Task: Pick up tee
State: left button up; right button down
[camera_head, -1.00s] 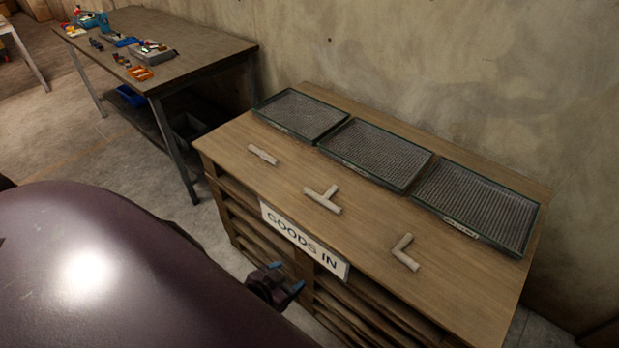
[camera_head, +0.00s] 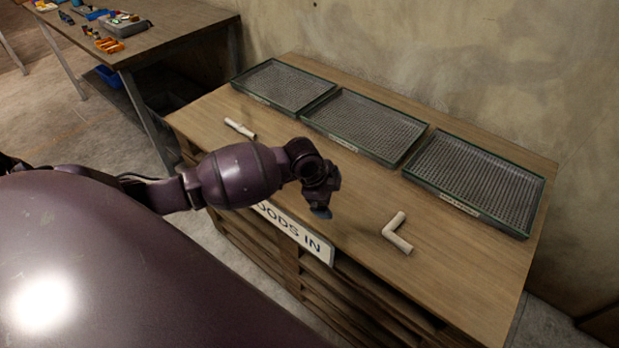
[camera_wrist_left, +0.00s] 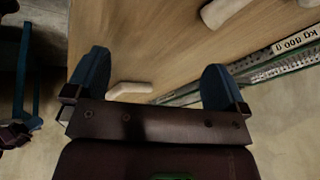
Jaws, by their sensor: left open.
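The tee is hidden in the head view, where my left arm and gripper cover the spot it lay on. My left gripper (camera_head: 320,211) hangs over the front part of the wooden bench (camera_head: 460,280), left of the pale elbow piece (camera_head: 397,234). In the left wrist view its blue fingers (camera_wrist_left: 155,80) are spread apart with nothing gripped. A pale piece (camera_wrist_left: 222,10) is cut off at the top edge there; I cannot tell whether it is the tee. A smaller pale piece (camera_wrist_left: 130,88) shows between the fingers, partly hidden. My right gripper is out of view.
A pale straight piece (camera_head: 240,129) lies at the bench's left. Three shallow mesh trays line the back: left (camera_head: 284,86), middle (camera_head: 366,126) and right (camera_head: 478,182). A cluttered table (camera_head: 160,32) stands at upper left. The bench's right front is clear.

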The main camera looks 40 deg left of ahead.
pick_arm(q)
jog(key=w+a+r+m, duration=0.1)
jog(key=w+a+g+y+b, duration=0.1)
jog(key=w+a, duration=0.1)
jog(key=w+a+r+m+g+b, duration=0.1)
jog(key=w+a, duration=0.1)
jog(key=shift+a+r+m+y, duration=0.1)
jog(key=shift+r+m+y, duration=0.2)
jog(key=w+a+r+m+g+y+b, duration=0.1)
jog(key=w+a+r+m+g+b, duration=0.1)
jog(key=a+r, duration=0.2)
jog(key=f, duration=0.2)
jog(key=f+b, duration=0.1)
jog(key=f, duration=0.1)
jog(key=shift+w+a+f, duration=0.1)
jog(key=shift+w+f, duration=0.1)
jog(key=shift+f, duration=0.5)
jog(key=f, duration=0.2)
jog(key=a+f+b, duration=0.1)
jog(key=f, duration=0.1)
jog(key=shift+w+f, duration=0.2)
jog(key=shift+f, duration=0.25)
jog(key=shift+r, duration=0.1)
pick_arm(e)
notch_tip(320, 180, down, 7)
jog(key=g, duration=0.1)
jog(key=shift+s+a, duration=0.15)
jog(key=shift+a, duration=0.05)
